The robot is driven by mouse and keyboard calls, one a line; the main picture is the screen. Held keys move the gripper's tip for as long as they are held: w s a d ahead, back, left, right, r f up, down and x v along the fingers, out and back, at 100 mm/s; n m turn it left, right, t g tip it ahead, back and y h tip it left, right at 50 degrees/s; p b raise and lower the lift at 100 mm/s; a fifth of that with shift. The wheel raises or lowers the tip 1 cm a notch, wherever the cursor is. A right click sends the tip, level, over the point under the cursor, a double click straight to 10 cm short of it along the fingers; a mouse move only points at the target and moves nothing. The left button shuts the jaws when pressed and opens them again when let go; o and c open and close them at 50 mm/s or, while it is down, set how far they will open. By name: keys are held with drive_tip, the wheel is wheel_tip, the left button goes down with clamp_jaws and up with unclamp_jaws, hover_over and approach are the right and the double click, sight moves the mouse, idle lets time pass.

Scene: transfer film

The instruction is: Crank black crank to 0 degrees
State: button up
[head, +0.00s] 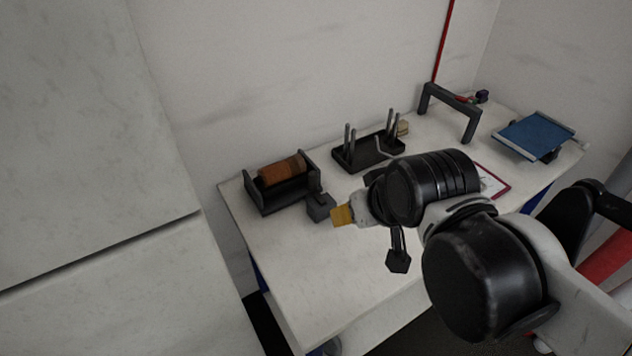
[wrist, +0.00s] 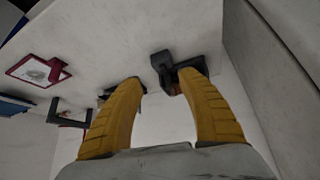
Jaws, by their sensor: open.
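A dark holder (head: 283,198) with a brown roll (head: 283,170) stands at the left end of the white table. A dark block (head: 320,206), which looks like the black crank, sits at the holder's front right corner. In the wrist view, the dark block (wrist: 161,59) shows beyond the fingertips, next to the holder, which the right finger partly hides. My gripper (head: 343,215) is just right of the block in the head view. Its yellow fingers (wrist: 158,80) are spread with nothing between them. I cannot tell the crank's angle or whether a finger touches it.
A black tray with upright pegs (head: 368,154) stands behind my arm. Farther right are a dark arch frame (head: 450,107), a red-edged sheet (head: 494,184) and a blue panel (head: 536,135). The front left tabletop (head: 300,270) is clear. A wall closes the back.

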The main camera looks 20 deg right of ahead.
drive_tip(key=w+n+g, duration=0.2)
drive_tip(key=w+n, duration=0.1)
drive_tip(key=w, duration=0.8)
drive_tip(key=n+g+y, duration=0.1)
drive_tip(key=n+y, duration=0.1)
drive_tip(key=n, duration=0.1)
approach(316, 175)
drive_tip(key=f, duration=0.2)
drive_tip(key=b+x, duration=0.1)
drive_tip(key=x, duration=0.2)
drive_tip(key=b+x, duration=0.1)
drive_tip(key=x, duration=0.3)
drive_tip(key=b+x, duration=0.1)
drive_tip(key=x, duration=0.3)
drive_tip(key=shift+w+a+r+b, duration=0.15)
drive_tip(key=shift+w+b, duration=0.15)
drive_tip(key=shift+b, duration=0.05)
clamp_jaws()
